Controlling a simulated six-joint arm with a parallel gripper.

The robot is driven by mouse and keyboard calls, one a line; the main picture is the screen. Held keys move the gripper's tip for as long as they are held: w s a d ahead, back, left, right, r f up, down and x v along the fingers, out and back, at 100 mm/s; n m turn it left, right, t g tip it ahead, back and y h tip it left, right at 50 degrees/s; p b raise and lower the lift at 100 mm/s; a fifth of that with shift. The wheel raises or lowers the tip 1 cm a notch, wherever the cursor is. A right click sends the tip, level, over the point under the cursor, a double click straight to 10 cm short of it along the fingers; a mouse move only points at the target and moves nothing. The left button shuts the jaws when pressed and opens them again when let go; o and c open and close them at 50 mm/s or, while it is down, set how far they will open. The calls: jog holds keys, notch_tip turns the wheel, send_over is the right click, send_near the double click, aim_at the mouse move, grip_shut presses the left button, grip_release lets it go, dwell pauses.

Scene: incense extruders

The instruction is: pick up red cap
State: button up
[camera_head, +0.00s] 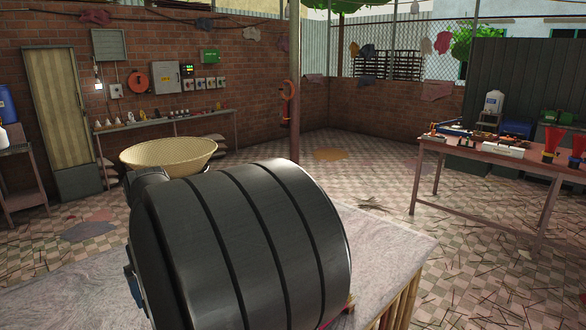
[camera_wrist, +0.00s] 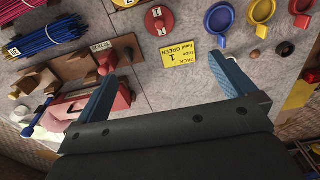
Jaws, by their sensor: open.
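A round red cap (camera_wrist: 159,20) with a raised centre and a pale label lies on the grey table top in the wrist view, near the top edge. My gripper (camera_wrist: 163,75) is open, its two blue fingers wide apart with nothing between them. The cap lies beyond the fingertips, toward the top of the picture, between their lines and apart from both. In the head view my own dark arm fills the foreground and hides the gripper and most of the near table; I cannot make out the cap there.
A yellow card (camera_wrist: 180,52) lies between the fingertips and the cap. Blue (camera_wrist: 219,18) and yellow rings lie to the right. Blue and red stick bundles (camera_wrist: 50,38), wooden holders and a red box (camera_wrist: 78,106) crowd the left. A wicker basket (camera_head: 168,152) stands behind my arm.

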jog(key=shift+c, duration=0.7)
jog(key=f+m, duration=0.3)
jog(key=f, duration=0.3)
jog(key=f+m, duration=0.3)
jog(key=f, duration=0.3)
jog(key=w+f+m, duration=0.1)
jog(key=f+m, duration=0.2)
jog(key=f, duration=0.3)
jog(key=shift+s+f, duration=0.2)
jog(key=shift+f, duration=1.2)
jog(key=shift+s+f, duration=0.2)
jog(key=shift+f, duration=1.2)
jog(key=c, duration=1)
